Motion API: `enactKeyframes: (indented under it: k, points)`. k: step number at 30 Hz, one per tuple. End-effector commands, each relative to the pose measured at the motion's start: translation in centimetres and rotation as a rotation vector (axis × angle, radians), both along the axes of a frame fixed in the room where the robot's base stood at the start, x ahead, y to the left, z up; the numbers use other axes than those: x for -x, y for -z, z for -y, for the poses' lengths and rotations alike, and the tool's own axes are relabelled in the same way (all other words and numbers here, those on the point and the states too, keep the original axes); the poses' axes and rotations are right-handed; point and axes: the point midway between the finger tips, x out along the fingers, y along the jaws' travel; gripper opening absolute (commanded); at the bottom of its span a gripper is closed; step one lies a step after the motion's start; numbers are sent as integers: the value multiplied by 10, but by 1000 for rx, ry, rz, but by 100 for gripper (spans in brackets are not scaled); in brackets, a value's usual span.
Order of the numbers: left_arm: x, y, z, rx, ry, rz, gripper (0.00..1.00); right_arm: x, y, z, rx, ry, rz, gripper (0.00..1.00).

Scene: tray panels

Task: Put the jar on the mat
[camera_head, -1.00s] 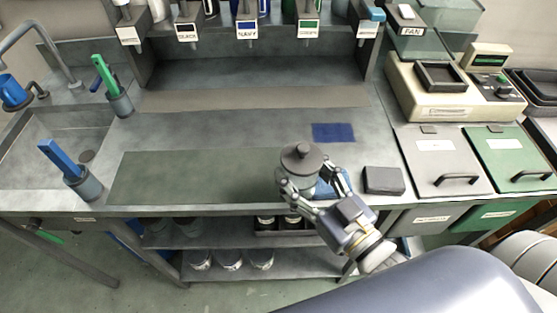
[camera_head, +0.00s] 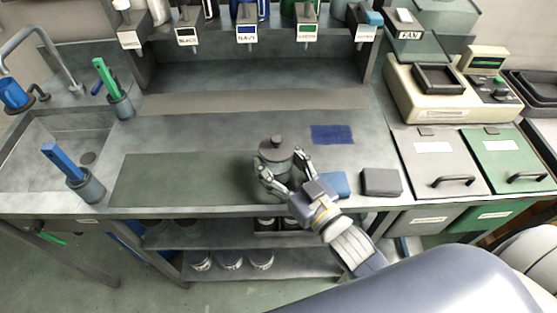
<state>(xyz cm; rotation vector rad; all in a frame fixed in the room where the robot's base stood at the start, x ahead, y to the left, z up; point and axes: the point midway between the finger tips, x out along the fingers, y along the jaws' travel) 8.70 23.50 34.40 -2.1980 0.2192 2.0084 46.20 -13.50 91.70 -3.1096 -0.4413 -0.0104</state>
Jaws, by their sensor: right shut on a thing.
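The grey jar (camera_head: 276,157) has a dark lid with a round knob and is upright. My right gripper (camera_head: 279,170) is shut on it, one finger on each side, and partly hides its lower body. The dark green mat (camera_head: 180,180) lies flat on the counter. The jar overlaps the mat's right end in the head view; I cannot tell whether its base touches the mat or hangs above it. My left gripper is not in view.
A blue block (camera_head: 335,184) and a dark grey block (camera_head: 381,182) lie right of the gripper. A flat blue patch (camera_head: 332,134) is behind them. A cup with a blue-handled tool (camera_head: 88,187) stands left of the mat. The mat's left and middle are clear.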

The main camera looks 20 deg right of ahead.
Motion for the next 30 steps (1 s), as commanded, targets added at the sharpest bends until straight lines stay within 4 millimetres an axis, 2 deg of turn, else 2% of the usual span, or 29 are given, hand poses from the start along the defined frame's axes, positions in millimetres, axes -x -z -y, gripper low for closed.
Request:
enactKeyframes:
  k: [9,10,12,13,25,30]
  points:
    - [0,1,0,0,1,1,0,0,1,0,-1,0,5,20]
    - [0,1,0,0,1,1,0,0,3,0,0,0,0,60]
    - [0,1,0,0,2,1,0,0,2,0,0,0,0,75]
    - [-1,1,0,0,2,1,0,0,2,0,0,0,0,77]
    - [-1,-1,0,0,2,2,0,0,-2,0,-1,0,2,77]
    - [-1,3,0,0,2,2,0,15,2,4,0,0,-3,77]
